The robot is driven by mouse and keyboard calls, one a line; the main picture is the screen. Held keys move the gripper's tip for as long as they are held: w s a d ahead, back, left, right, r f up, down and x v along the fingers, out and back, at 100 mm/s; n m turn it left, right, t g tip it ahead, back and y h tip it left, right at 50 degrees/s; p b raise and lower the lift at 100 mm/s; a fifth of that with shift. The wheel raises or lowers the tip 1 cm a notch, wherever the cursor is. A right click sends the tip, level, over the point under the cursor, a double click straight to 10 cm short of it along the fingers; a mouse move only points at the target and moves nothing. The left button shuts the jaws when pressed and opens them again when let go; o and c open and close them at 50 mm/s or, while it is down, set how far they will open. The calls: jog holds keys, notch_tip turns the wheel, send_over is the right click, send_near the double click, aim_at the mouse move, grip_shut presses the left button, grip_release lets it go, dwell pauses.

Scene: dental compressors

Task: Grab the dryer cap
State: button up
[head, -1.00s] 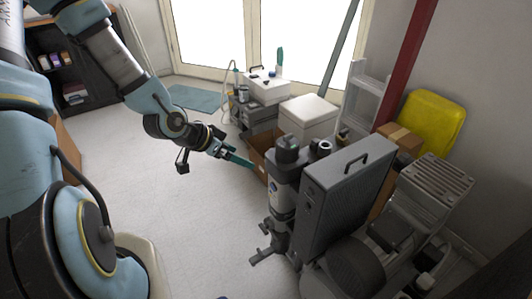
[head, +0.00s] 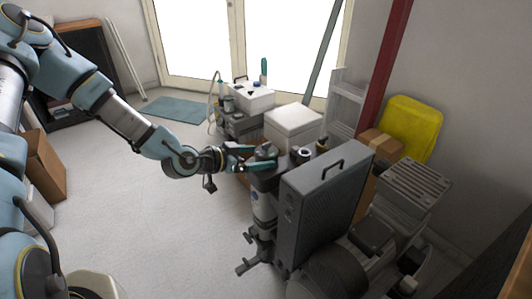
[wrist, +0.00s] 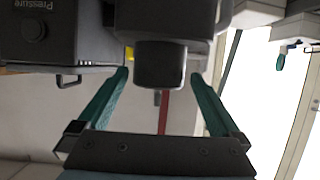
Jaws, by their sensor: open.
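The dryer cap, a dark grey round knob, tops the grey dryer column (head: 263,205) left of the tall dark box unit. In the head view the cap (head: 265,151) sits at the fingertips of my gripper (head: 262,157). My gripper has green fingers, is open, and reaches in from the left. In the wrist view a dark cylindrical part that looks like the cap (wrist: 160,65) lies between the two spread fingertips of my gripper (wrist: 160,75). Gaps show on both sides of it there, so the fingers look apart from it.
The tall dark box unit (head: 322,205) with a top handle stands right beside the column. A second dark round fitting (head: 301,155) is close to the cap. A white box (head: 293,128) stands behind. The floor (head: 165,235) at left is clear.

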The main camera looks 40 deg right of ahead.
aim_at(260, 155)
jog(key=shift+p+x, duration=0.35)
jog(key=shift+x, duration=1.45)
jog(key=shift+s+r, duration=0.1)
jog(key=shift+r, duration=0.05)
jog(key=c, duration=1.3)
